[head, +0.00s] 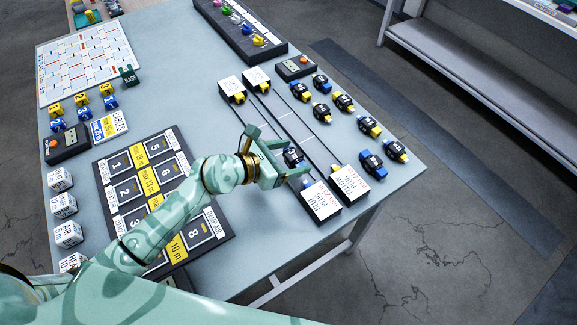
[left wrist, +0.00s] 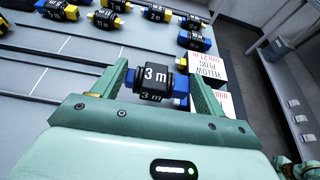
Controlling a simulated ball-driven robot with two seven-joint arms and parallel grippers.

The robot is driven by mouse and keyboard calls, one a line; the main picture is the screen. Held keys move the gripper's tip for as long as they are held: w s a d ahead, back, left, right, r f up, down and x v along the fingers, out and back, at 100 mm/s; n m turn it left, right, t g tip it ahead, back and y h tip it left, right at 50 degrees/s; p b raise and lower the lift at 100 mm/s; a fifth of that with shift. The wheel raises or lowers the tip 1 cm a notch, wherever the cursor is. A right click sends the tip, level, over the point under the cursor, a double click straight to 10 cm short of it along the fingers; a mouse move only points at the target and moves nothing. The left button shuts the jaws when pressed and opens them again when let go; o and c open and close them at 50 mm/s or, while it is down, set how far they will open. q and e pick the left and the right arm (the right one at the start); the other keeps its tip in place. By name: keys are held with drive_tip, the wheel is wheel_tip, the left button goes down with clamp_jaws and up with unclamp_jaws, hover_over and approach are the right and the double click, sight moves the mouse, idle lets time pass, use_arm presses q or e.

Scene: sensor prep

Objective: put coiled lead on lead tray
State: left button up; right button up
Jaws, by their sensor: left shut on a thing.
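My left gripper (head: 296,158) is shut on a coiled lead (head: 291,154), a black block with blue plug ends. In the left wrist view the lead (left wrist: 155,82) reads "3 m" and sits between the two fingers. It is over the lanes between the dark rails; I cannot tell its height above the table. A dark tray-like board (head: 114,219) with numbered cells and yellow length labels lies left of the gripper, partly hidden by my left arm. No view clearly names it as the lead tray. My right gripper is in neither view.
Several other coiled leads, such as one with blue plugs (head: 372,164), stand on the table's right side. Blocks labelled "YELLOW PLUG" (head: 350,185) and "BLUE PLUG" (head: 321,202) end the rails. White label cubes (head: 64,205) line the left edge. A shelf (head: 480,75) stands beyond the table.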

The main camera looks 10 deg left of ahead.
sight(288, 163)
use_arm(q)
drive_tip(key=shift+w+a+f, duration=0.25)
drive_tip(key=shift+w+f, duration=0.2)
drive_tip(key=shift+f, duration=0.1)
drive_tip(key=f+b, duration=0.3)
drive_tip(key=f, duration=0.1)
drive_tip(key=shift+w+a, duration=0.15)
drive_tip(key=shift+w, duration=0.15)
drive_tip(key=shift+r, duration=0.15)
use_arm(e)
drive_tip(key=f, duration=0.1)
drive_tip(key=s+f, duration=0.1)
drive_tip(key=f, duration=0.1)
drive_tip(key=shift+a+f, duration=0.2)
use_arm(q)
drive_tip(key=o, duration=0.6)
drive_tip(key=shift+f, duration=0.2)
drive_tip(key=o, duration=0.4)
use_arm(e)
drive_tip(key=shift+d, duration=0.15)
use_arm(q)
drive_tip(key=shift+r, duration=0.1)
